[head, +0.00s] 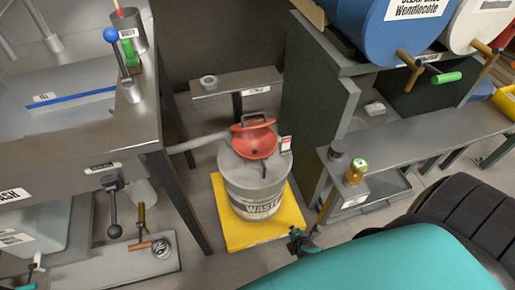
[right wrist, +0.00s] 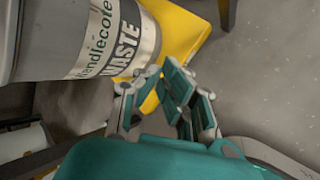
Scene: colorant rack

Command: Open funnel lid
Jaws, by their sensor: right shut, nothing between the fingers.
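The red funnel (head: 254,146) sits on top of the grey waste drum (head: 245,185) in the middle of the head view. A dark handle-like bar (head: 257,117) shows at the funnel's back edge; I cannot tell clearly how the lid stands. My right gripper (head: 299,238) is low, in front and to the right of the drum, apart from the funnel. In the right wrist view my right gripper (right wrist: 160,76) is shut and empty, close to the drum's labelled side (right wrist: 110,40). The funnel is out of the wrist view. My left gripper is not in view.
The drum stands on a yellow base (head: 238,232). A steel bench (head: 110,135) is at the left, and a grey hose (head: 195,142) runs to the drum. A low shelf (head: 425,140) and large barrels (head: 398,20) are at the right. A small wall shelf (head: 238,82) is behind.

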